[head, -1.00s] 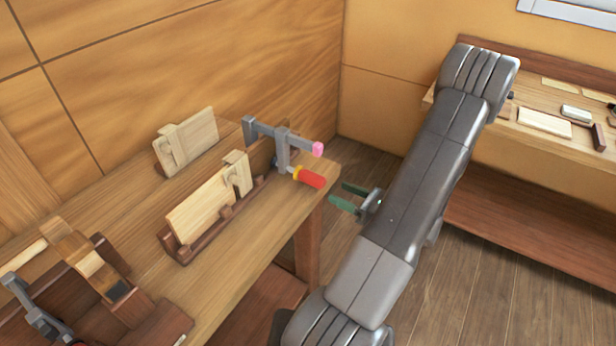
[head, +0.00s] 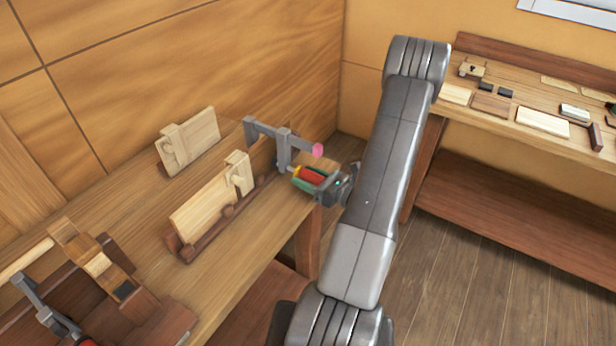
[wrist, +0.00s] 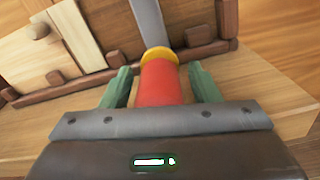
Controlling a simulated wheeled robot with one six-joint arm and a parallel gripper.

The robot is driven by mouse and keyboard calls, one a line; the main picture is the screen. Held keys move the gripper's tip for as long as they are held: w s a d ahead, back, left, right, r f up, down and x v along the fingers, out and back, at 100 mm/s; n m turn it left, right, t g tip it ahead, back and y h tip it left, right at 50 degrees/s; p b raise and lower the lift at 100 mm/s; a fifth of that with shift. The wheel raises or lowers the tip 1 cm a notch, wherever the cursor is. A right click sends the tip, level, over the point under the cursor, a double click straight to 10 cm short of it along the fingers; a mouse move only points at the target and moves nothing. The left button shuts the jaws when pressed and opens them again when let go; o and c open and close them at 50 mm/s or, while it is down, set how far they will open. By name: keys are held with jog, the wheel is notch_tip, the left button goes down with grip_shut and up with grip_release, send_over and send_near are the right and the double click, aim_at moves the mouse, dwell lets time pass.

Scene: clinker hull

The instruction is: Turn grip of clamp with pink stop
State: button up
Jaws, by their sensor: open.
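The clamp (head: 284,150) is a grey metal bar clamp at the right end of the workbench, with a pink stop (head: 318,150) on the end of its bar. Its red grip (head: 312,175) with a yellow collar sticks out below the stop, toward my arm. My gripper (head: 311,178) is open, its green fingers on either side of the red grip. In the wrist view the red grip (wrist: 160,84) lies between the two green fingers, with visible space at each side. The yellow collar (wrist: 158,54) and grey rod lie beyond the fingertips.
The workbench (head: 230,270) carries two upright wooden panels in holders, one light panel (head: 205,205) close to the clamp. Another clamp (head: 38,305) sits at the lower left. A side bench (head: 555,150) with blocks stands at the right. Floor between the benches is clear.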

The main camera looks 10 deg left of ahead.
jog(key=c, duration=1)
jog(key=shift+f+b, duration=0.1)
jog(key=shift+b, duration=0.3)
